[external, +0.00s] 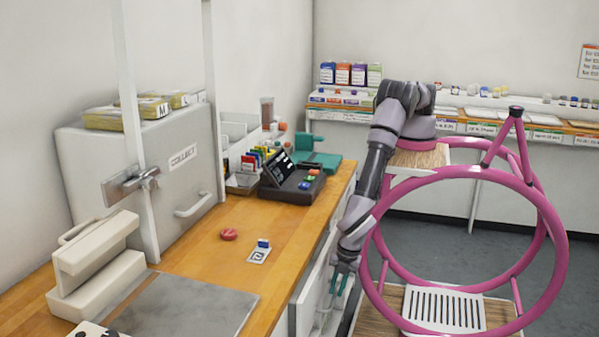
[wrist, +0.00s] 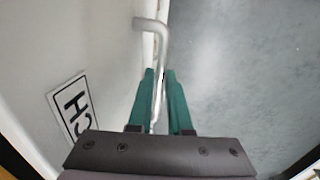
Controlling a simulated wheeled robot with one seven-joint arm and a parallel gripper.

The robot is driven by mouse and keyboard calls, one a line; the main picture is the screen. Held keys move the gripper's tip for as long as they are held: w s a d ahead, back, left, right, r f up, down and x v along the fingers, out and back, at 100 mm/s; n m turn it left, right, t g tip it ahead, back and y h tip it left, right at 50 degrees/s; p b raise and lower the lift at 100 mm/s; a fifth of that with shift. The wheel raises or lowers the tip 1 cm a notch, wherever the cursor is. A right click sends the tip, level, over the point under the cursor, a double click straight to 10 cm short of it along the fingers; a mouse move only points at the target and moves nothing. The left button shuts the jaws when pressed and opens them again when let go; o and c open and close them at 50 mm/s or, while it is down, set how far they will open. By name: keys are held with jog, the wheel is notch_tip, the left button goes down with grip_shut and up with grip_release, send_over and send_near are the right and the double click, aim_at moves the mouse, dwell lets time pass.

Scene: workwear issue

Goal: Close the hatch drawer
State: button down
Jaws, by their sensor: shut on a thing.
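The hatch drawer (external: 312,284) is a white front below the right edge of the wooden counter, partly hidden by my arm in the external view. It seems to stand out from the counter, but how far I cannot tell. In the wrist view its pale front (wrist: 95,55) fills the left side, with a label (wrist: 72,103) partly showing "CH". Its metal bar handle (wrist: 159,50) runs between the teal fingers of my gripper (wrist: 160,85). My gripper (external: 342,276) is shut on this handle, low beside the counter in the external view.
A pink ring frame (external: 555,240) surrounds my arm's side of the floor. The counter (external: 205,252) holds a grey "COLLECT" box (external: 100,165), a dark terminal (external: 292,185) and small items. Stocked shelves (external: 480,127) line the back wall. Grey floor (wrist: 240,70) lies clear right of the handle.

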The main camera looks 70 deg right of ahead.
aim_at(324, 286)
jog(key=shift+w, duration=2.1)
jog(key=c, duration=0.8)
grip_release()
jog(key=shift+c, duration=0.2)
jog(key=shift+r, duration=0.15)
notch_tip(324, 286, up, 10)
jog(key=s, duration=0.2)
jog(key=shift+s+r, duration=0.15)
